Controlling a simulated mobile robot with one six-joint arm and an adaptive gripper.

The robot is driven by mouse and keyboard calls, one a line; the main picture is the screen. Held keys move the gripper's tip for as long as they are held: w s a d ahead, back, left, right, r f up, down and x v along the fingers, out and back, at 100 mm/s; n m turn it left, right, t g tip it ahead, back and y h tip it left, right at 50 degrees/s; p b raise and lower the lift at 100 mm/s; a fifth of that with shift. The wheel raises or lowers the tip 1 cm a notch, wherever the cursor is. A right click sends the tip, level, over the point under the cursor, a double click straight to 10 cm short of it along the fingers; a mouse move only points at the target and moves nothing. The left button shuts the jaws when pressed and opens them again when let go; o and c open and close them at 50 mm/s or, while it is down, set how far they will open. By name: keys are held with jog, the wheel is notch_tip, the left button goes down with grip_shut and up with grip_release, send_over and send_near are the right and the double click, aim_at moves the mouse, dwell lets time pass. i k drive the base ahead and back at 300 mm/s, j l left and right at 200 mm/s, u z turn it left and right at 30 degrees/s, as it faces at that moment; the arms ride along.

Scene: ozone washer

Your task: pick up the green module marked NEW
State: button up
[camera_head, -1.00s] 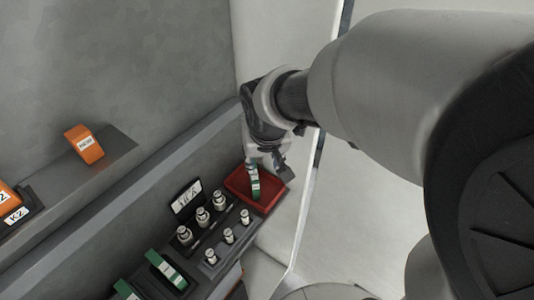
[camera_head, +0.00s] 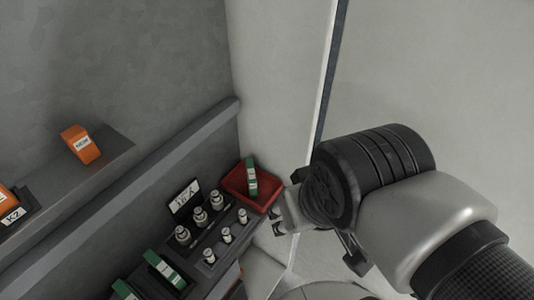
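A green module (camera_head: 251,177) with a pale label stands or leans inside the red tray (camera_head: 265,204); its label is too small to read. Two more green modules with pale labels, one (camera_head: 165,269) and another (camera_head: 125,290), sit in the dark holder at the lower left; I cannot read which is marked NEW. My gripper (camera_head: 277,220) is just right of the red tray, apart from the module in it. Its dark fingertips appear spread with nothing between them. My wrist hides part of the gripper.
Several silver fittings (camera_head: 200,216) stand in a dark rack with a small sign (camera_head: 185,198) between the tray and the green modules. An orange block (camera_head: 80,145) sits on the wall ledge. A wall panel (camera_head: 285,80) rises behind the tray.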

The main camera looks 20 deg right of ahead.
aim_at(162, 267)
jog(key=j+u, duration=0.1)
jog(key=u, duration=0.7)
jog(key=j+u, duration=0.15)
jog(key=u, duration=0.25)
jog(key=k+u, duration=0.15)
jog(key=u, duration=0.2)
jog(key=k+u, duration=0.1)
jog(key=u, duration=0.25)
jog(key=k+u, duration=0.15)
jog(key=u, duration=0.2)
